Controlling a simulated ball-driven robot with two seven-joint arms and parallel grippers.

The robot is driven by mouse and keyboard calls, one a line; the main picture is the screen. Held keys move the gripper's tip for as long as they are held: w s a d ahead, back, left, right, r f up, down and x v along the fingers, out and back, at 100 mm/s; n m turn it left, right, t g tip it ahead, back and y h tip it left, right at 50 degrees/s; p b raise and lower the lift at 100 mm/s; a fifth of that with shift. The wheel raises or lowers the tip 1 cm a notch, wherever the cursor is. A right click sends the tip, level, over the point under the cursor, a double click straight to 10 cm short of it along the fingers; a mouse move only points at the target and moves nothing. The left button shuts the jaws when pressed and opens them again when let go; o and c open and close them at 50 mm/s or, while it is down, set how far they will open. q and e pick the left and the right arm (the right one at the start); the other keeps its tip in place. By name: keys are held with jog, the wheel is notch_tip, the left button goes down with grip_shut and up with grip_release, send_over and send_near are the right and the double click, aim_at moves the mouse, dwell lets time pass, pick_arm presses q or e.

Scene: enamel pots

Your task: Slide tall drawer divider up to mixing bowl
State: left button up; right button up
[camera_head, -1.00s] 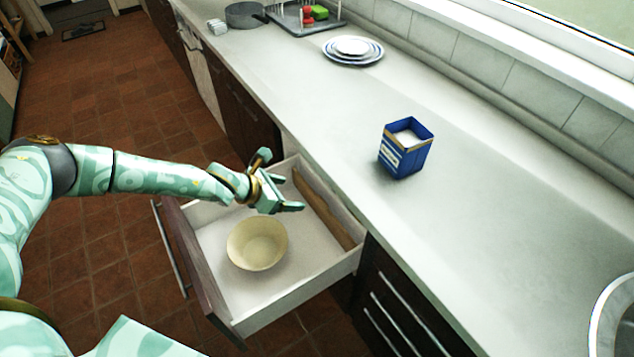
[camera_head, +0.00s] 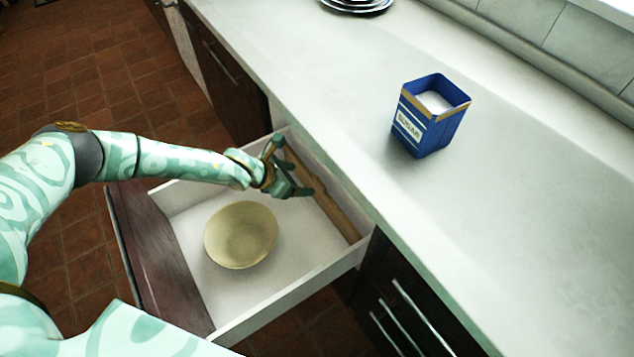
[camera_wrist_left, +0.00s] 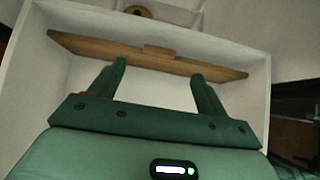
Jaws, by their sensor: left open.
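The tall drawer divider (camera_head: 337,216) is a brown wooden board standing along the counter side of the open drawer (camera_head: 290,301). In the left wrist view the divider (camera_wrist_left: 215,69) spans the drawer and has a small block at its middle. The cream mixing bowl (camera_head: 240,236) sits on the drawer floor, apart from the divider, toward the drawer front. My left gripper (camera_head: 295,168) is open and empty at the divider. In the left wrist view its fingertips (camera_wrist_left: 158,70) point at the board, either side of the block; contact cannot be told. My right gripper is not in view.
A blue sugar tin (camera_head: 428,118) stands on the pale counter (camera_head: 520,230). Stacked plates (camera_head: 357,4) are at the top edge. The drawer's side walls and dark front panel (camera_head: 158,262) surround the bowl. The drawer floor between bowl and divider is clear.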

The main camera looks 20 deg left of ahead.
aim_at(319, 181)
pick_arm(q)
jog(key=b+x, duration=0.3)
jog(key=x, duration=0.4)
jog(key=shift+f, duration=0.3)
jog(key=shift+w+d+f+b, duration=0.15)
jog(key=shift+w+d+b, duration=0.15)
jog(key=shift+w+b, duration=0.1)
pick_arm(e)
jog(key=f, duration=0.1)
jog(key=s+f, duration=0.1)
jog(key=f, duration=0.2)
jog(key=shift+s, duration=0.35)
